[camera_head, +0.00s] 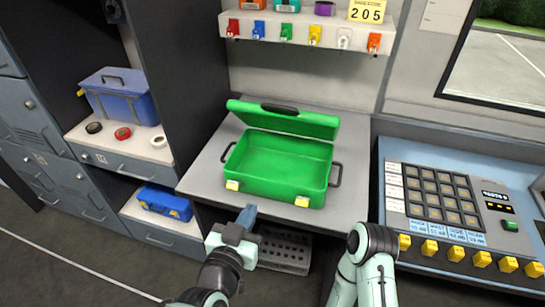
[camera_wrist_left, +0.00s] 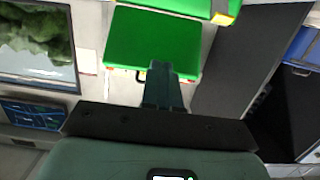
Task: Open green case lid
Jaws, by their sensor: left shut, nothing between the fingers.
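The green case (camera_head: 283,168) stands on the grey counter in the head view, with its lid (camera_head: 285,120) raised and tilted back, so its empty inside shows. Two yellow latches sit on its front wall. The case also shows at the top of the left wrist view (camera_wrist_left: 150,42), cut off by the edge. My left gripper (camera_head: 247,214) is shut and empty, in front of and below the case's front wall, apart from it. Its closed fingers also show in the left wrist view (camera_wrist_left: 162,84). My right arm shows at the lower right, but its gripper is not visible.
The grey counter (camera_head: 205,178) has free room left of the case. A control panel (camera_head: 450,200) with keys and yellow buttons stands to the right. A shelf with several coloured key tags (camera_head: 314,35) hangs above. A blue toolbox (camera_head: 120,98) sits on the left shelf.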

